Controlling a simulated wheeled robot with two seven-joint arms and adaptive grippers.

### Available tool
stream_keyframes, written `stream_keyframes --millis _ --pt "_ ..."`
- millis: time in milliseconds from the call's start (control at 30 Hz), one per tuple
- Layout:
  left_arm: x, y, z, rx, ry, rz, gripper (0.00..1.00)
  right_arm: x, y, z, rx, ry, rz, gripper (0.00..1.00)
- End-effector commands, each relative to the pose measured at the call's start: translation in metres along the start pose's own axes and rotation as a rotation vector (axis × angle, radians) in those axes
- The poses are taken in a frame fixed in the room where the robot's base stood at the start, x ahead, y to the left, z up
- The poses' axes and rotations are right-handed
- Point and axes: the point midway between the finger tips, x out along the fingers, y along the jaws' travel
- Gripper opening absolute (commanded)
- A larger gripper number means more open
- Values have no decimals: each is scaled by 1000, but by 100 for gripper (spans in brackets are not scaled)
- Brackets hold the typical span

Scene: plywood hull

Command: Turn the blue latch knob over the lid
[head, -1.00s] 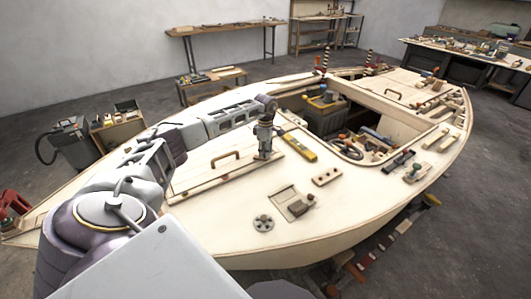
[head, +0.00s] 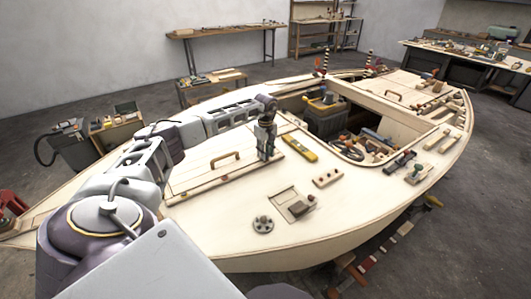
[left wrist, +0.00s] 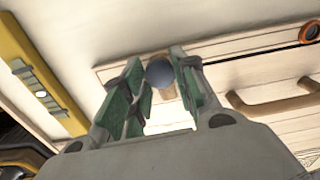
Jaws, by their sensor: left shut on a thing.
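The blue latch knob (left wrist: 160,73) shows in the left wrist view as a dark blue ball on a light wooden piece, between the green-padded fingers of my left gripper (left wrist: 158,78). The gripper is shut on it. In the head view my left gripper (head: 266,156) points down at the far right end of the lid (head: 200,177), and the knob is hidden there. The lid is a pale plywood panel in the deck with a brown wooden handle (head: 225,157), also seen in the left wrist view (left wrist: 275,101). My right gripper is not in view.
A yellow spirit level (head: 299,148) lies on the deck close to the right of the left gripper. Beyond it is the open cockpit (head: 345,130) with tools. A small hatch piece (head: 297,207) and a round fitting (head: 263,224) are on the near deck.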

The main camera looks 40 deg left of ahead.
Motion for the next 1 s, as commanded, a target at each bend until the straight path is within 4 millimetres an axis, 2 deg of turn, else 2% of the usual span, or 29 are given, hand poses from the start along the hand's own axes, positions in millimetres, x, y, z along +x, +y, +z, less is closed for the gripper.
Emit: stream_keyframes --millis 133,300,667,700,867,1000 --pt "-1 0 -1 47 1 2 4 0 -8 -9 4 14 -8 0" --pt "-1 0 -1 71 1 2 5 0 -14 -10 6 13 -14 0" --pt "-1 0 -1 74 1 2 4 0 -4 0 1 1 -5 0" --pt "-1 0 -1 74 1 2 32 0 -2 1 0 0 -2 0" --pt "-1 0 0 74 1 1 51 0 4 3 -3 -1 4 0" --pt "0 0 0 73 1 1 51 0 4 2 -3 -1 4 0"
